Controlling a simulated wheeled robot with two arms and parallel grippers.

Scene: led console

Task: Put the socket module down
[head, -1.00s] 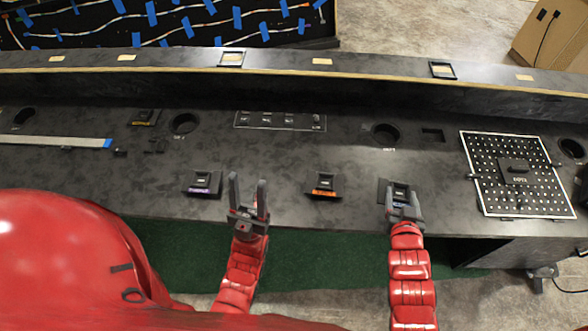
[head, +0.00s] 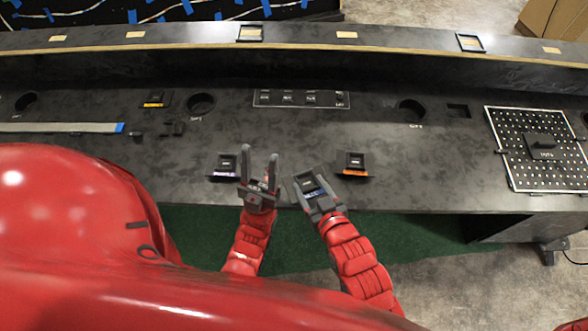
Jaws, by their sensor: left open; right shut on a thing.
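A black socket module with a blue label (head: 307,180) is at the front part of the console, tilted in the picture. My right gripper (head: 317,196) is shut on its near side. I cannot tell whether the module touches the console top or hangs just above it. My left gripper (head: 260,165) is open and empty, fingers pointing away from me, just left of the held module. The purple-labelled module (head: 226,164) sits left of my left gripper. The orange-labelled module (head: 354,162) sits right of the held module.
The dark console top (head: 410,185) is clear on the front right. A yellow-labelled module (head: 156,100), a labelled panel (head: 300,99), round holes (head: 411,109) and a square cutout (head: 458,111) lie further back. A perforated board (head: 515,150) is at the right.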

